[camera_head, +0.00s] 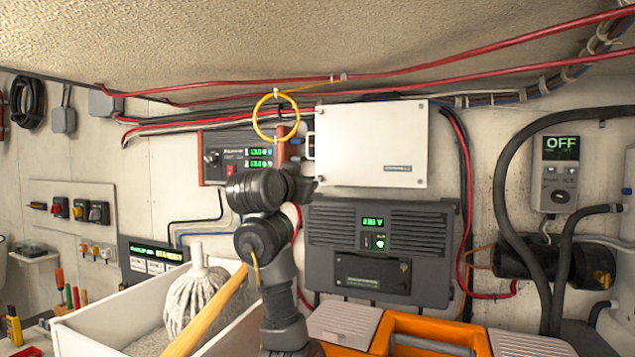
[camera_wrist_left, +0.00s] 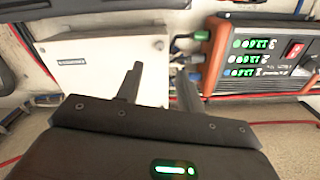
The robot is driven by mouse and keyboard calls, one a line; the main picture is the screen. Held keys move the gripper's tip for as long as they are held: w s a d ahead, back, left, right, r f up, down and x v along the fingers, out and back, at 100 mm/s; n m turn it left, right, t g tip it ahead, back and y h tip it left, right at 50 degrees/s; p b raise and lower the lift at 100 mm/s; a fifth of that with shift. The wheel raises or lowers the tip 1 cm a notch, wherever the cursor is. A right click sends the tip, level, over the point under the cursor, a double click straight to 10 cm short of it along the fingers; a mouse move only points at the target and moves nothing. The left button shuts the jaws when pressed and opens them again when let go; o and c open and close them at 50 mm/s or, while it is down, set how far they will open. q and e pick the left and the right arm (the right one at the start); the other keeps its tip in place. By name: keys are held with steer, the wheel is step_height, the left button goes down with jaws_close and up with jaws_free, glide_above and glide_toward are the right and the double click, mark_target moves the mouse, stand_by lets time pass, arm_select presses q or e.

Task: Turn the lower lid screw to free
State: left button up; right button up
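A white box (camera_head: 371,145) with a flat lid is fixed to the wall. Small screws show at its right corners in the head view, one of them low at the right (camera_head: 421,181). In the left wrist view, which is turned upside down, the lid (camera_wrist_left: 105,65) fills the upper left, and a small screw (camera_wrist_left: 160,43) shows near its edge. My left gripper (camera_wrist_left: 158,88) is open and empty, its fingers pointing at the side edge of the box. My right gripper is out of view.
A yellow ring (camera_head: 275,93) hangs by the box. A white bin (camera_head: 100,325) with a rope mop (camera_head: 197,300) and an orange case (camera_head: 430,330) stand in front.

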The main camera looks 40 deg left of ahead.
mark_target(319, 179)
arm_select(q)
steer(key=p+x, duration=0.4)
steer(key=x, duration=0.5)
steer(key=shift+w+a+p, duration=0.1)
steer(key=shift+p, duration=0.25)
steer(key=shift+w, duration=0.3)
steer(key=shift+a, duration=0.1)
jaws_close()
